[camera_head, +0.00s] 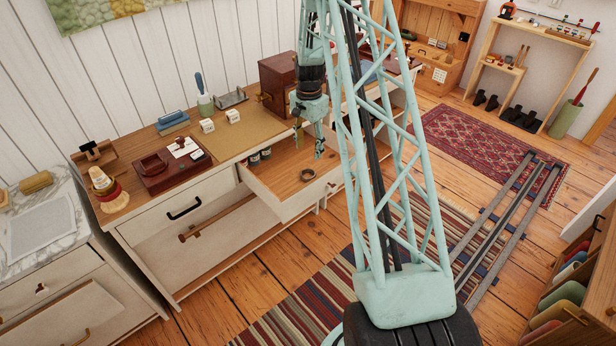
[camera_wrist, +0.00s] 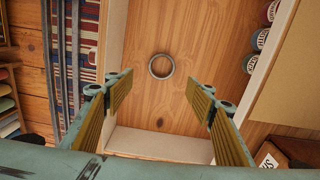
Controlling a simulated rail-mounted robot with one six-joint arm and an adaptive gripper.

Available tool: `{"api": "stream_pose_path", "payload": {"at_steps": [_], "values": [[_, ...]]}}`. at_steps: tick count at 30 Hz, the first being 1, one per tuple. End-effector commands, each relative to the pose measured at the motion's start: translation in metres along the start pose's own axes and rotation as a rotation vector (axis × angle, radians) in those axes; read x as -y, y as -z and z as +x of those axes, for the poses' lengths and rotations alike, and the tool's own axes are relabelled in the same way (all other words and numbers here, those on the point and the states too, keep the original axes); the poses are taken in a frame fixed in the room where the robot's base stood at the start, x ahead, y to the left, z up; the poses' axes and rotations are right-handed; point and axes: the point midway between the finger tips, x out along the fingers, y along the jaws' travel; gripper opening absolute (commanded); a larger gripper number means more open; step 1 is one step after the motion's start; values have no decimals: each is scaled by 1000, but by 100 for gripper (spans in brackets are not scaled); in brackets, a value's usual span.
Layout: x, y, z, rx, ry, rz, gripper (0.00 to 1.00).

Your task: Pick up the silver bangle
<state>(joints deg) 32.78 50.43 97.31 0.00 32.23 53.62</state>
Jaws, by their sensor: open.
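The silver bangle (camera_wrist: 161,66) is a plain ring lying flat on the wooden floor of an open drawer (camera_wrist: 165,112). In the head view the bangle (camera_head: 307,174) shows as a small dark ring toward the front right of the drawer (camera_head: 280,176). My gripper (camera_head: 309,148) hangs above the drawer, pointing down. In the wrist view my gripper (camera_wrist: 160,95) has its two fingers wide apart with nothing between them. The bangle lies ahead of the fingertips, roughly centred between them, and is not touched. All of the ring is visible in the wrist view.
Several small jars (camera_head: 259,156) stand along the drawer's back left side; they also show in the wrist view (camera_wrist: 260,40). The drawer's pale walls (camera_wrist: 160,145) surround the bangle. The dresser top above holds a red-brown box (camera_head: 278,82) and other items.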

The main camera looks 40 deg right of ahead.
Motion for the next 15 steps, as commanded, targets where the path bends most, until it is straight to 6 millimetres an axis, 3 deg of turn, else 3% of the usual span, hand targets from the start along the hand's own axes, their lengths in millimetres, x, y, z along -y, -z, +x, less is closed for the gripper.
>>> {"api": "stream_pose_path", "payload": {"at_steps": [15], "values": [[0,0,5,1,-1,1,50]]}}
